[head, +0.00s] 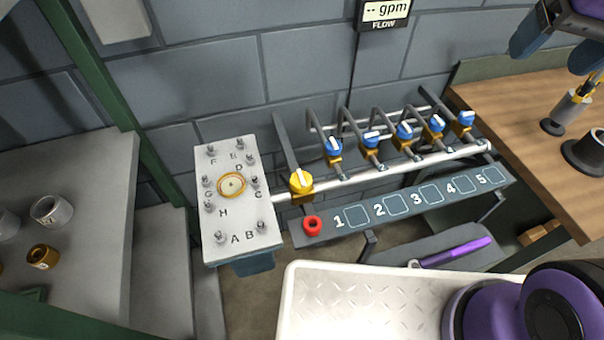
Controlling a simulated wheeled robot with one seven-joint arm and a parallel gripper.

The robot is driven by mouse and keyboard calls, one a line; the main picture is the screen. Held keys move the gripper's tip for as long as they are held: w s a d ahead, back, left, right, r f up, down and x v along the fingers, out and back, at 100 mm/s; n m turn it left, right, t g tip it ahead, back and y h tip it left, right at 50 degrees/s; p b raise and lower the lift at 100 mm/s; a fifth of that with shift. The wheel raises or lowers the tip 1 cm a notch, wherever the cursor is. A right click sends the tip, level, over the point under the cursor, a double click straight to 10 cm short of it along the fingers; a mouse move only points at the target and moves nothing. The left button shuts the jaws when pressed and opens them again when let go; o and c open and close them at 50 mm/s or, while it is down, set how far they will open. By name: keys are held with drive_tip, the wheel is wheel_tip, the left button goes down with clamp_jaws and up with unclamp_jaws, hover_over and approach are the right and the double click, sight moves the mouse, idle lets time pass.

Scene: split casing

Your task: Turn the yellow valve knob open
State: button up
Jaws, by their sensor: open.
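The yellow valve knob (301,184) sits at the left end of the pale horizontal pipe (390,167), beside the lettered plate. Its white pointer mark runs roughly up and down in the picture, across the line of the pipe. My gripper (553,55) is at the top right corner, partly cut off by the frame edge. Its dark blue fingers are apart, with nothing seen between them. It is above the wooden bench, far to the right of the yellow knob and not touching it.
Several blue knobs (404,130) on branch pipes stand right of the yellow one. A lettered plate (221,229) with studs is left. The wooden bench (510,105) holds metal fittings. A flow display (384,13) hangs above.

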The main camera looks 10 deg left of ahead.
drive_tip(key=w+a+f+g, duration=0.2)
drive_tip(key=w+a+f, duration=0.2)
drive_tip(key=w+a, duration=0.15)
drive_tip(key=m+g, duration=0.4)
drive_tip(key=g, duration=0.2)
approach(302, 175)
drive_tip(key=shift+y, duration=0.4)
drive_tip(key=x, duration=1)
drive_tip(key=shift+s+d+f, duration=0.1)
drive_tip(key=shift+d, duration=0.25)
drive_tip(key=c, duration=0.9)
